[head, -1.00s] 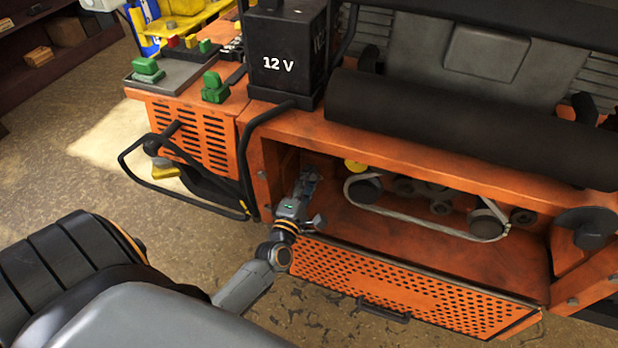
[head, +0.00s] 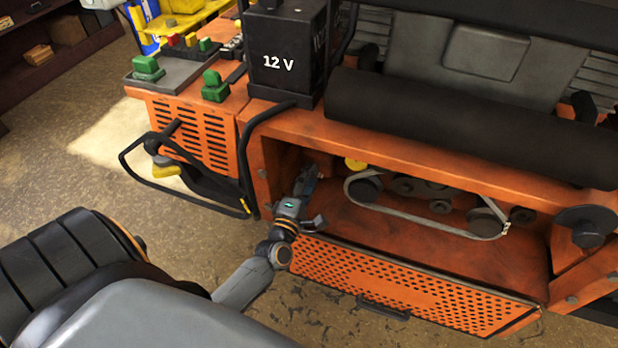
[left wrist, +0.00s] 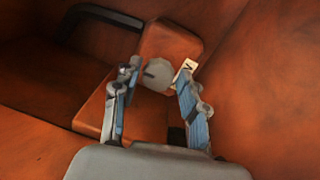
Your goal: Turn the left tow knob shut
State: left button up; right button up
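The tow knob (left wrist: 158,74), grey and rounded with a dark slot mark, sits on an orange block inside the mower's bay in the left wrist view. A small pale label (left wrist: 186,67) with a dark mark is just to its right. My left gripper (left wrist: 157,78) is open, with its blue-grey fingers on either side of the knob; I cannot tell whether they touch it. In the head view my left gripper (head: 307,180) reaches into the left end of the open bay, and the knob is hidden there. My right gripper is not in view.
A perforated orange panel (head: 400,285) is folded down below the bay. A belt (head: 410,217) on pulleys is to the right of my gripper. A black bar (head: 246,160) stands left of the opening. A 12 V battery (head: 285,55) sits above.

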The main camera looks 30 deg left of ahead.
pick_arm(q)
jog(key=v, duration=1.2)
dwell(0.4)
